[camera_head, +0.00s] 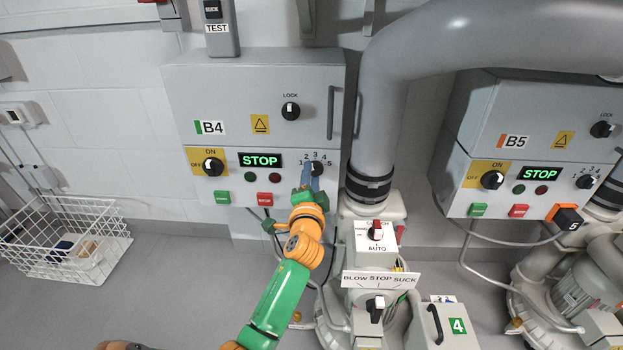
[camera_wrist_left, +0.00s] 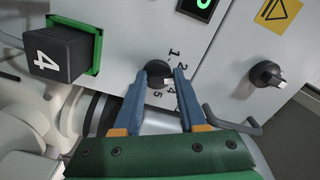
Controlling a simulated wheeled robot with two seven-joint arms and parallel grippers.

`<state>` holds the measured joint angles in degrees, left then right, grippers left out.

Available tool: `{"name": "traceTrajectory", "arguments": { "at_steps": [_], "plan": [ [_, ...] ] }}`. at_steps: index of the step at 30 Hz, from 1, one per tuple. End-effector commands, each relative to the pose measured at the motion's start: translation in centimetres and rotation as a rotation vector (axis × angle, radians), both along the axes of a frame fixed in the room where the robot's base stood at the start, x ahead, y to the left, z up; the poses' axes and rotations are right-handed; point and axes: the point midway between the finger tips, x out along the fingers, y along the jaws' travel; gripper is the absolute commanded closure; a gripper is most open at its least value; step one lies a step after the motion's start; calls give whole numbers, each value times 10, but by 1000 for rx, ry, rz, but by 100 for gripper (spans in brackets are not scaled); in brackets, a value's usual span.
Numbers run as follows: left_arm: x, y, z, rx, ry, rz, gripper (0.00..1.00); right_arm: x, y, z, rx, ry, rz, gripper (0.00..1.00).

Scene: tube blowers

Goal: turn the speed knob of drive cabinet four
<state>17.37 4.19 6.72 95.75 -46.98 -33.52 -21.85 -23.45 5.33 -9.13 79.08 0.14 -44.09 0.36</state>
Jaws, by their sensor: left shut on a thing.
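Drive cabinet four, labelled B4 (camera_head: 240,90), hangs on the wall at the left, with its display reading STOP in green. Its speed knob (camera_head: 317,169) is a dark round knob at the lower right of the door, with a scale of numbers from 1 to 5 around it. In the left wrist view the knob (camera_wrist_left: 158,74) sits between the two blue fingers. My left gripper (camera_head: 310,178) is at the knob and shut on it; the fingers (camera_wrist_left: 160,95) partly cover the scale. I cannot tell exactly which number the knob points to.
A thick grey pipe (camera_head: 385,130) and a blower unit with a mode switch (camera_head: 376,305) stand right of the cabinet. Cabinet B5 (camera_head: 545,110) is further right. A black block marked 4 (camera_wrist_left: 58,55) sits close to the knob. A wire basket (camera_head: 80,240) is at the left.

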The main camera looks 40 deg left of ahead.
Motion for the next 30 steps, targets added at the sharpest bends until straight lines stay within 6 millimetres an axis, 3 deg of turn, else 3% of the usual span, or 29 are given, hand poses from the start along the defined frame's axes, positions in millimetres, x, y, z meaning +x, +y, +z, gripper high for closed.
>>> {"name": "traceTrajectory", "arguments": {
  "at_steps": [12,29,30],
  "plan": [
    [0,0,-4,-146,-83,0,100,7,0,5,-1,-6,-1,100],
    [0,0,-3,-163,-93,1,100,7,0,7,-1,-7,-1,100],
    [0,0,-3,-163,-94,0,49,7,0,7,-1,-7,-1,100]
  ]
}}
